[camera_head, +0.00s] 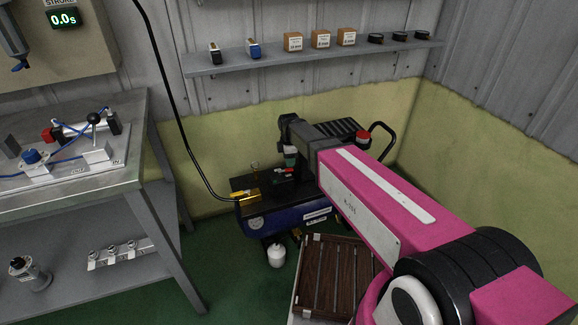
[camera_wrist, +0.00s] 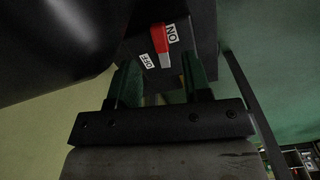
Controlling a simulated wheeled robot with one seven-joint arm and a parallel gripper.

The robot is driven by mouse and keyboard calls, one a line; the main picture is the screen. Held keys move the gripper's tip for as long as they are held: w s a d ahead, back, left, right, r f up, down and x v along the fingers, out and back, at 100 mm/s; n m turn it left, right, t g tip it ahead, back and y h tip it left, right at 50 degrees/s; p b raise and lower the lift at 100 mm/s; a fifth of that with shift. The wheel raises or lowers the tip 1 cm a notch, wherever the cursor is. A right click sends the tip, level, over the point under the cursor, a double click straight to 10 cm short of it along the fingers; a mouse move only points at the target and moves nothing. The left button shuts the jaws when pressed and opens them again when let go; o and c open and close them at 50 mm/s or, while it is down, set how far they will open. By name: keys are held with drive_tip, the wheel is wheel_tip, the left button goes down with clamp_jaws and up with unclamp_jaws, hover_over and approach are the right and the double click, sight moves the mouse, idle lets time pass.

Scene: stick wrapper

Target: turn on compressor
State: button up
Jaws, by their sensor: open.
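The compressor (camera_head: 288,216) stands on the floor against the back wall, with a blue tank and a black top. In the wrist view a red switch lever (camera_wrist: 159,39) sits on a dark box (camera_wrist: 145,48), between an OFF label (camera_wrist: 149,62) and an ON label (camera_wrist: 172,33). My gripper (camera_wrist: 161,70) is open, with one finger on each side of the switch area. Nothing is held, and I cannot tell whether either finger touches the box. In the head view my gripper (camera_head: 290,155) is over the compressor's top, and my arm hides part of the machine.
A black hose runs down to a yellow fitting (camera_head: 246,195) on the compressor. A metal workbench (camera_head: 135,180) stands left, a wall shelf (camera_head: 300,62) with small boxes above.

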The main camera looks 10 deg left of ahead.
sight(288, 175)
wheel_tip(288, 175, up, 6)
idle(0.4)
drive_tip(key=shift+r, duration=0.1)
drive_tip(key=shift+s+d, duration=0.15)
drive_tip(key=shift+s, duration=0.05)
drive_tip(key=c, duration=0.7)
drive_tip(key=s+d+f+y, duration=0.2)
drive_tip(key=s, duration=0.1)
drive_tip(key=s+d+y, duration=0.1)
drive_tip(key=shift+s+d+f+t, duration=0.25)
drive_tip(key=shift+s+f+t, duration=0.15)
clamp_jaws()
drive_tip(key=s+d+m+t+y, duration=0.1)
drive_tip(key=s+d+t+y, duration=0.2)
drive_tip(key=s+d, duration=0.15)
drive_tip(key=x, duration=1.1)
drive_tip(key=shift+w+d, duration=0.1)
drive_tip(key=w, duration=0.1)
drive_tip(key=w+a, duration=0.1)
drive_tip(key=shift+w+r, duration=0.15)
drive_tip(key=shift+w, duration=0.15)
drive_tip(key=shift+w+a, duration=0.1)
drive_tip(key=shift+w, duration=0.3)
